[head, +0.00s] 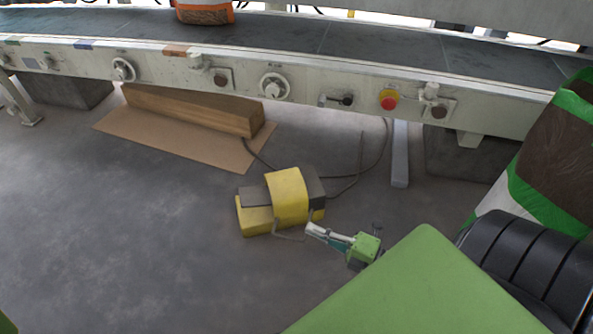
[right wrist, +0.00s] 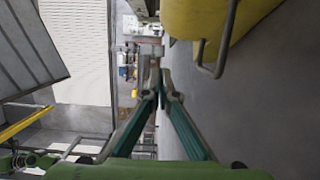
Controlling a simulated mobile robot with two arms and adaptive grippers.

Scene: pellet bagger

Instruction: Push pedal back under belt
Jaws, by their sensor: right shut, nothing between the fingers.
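The yellow and grey foot pedal (head: 287,195) sits on the floor in front of the conveyor belt (head: 330,42), out in the open. It has a yellow hood, a yellow base and a thin wire bar at its near side. My right gripper (head: 310,229) is shut and empty, low down beside the pedal's near right corner. In the right wrist view the shut fingertips (right wrist: 155,72) point forward, with the yellow pedal (right wrist: 205,20) and its wire bar at upper right. I cannot tell whether the fingers touch it. My left gripper is not in view.
A dark cable (head: 345,188) runs from the pedal toward the conveyor. A wooden beam (head: 190,108) lies on cardboard (head: 115,129) at left under the belt. A grey conveyor leg (head: 400,155) stands at right. The floor (head: 130,220) at left is clear.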

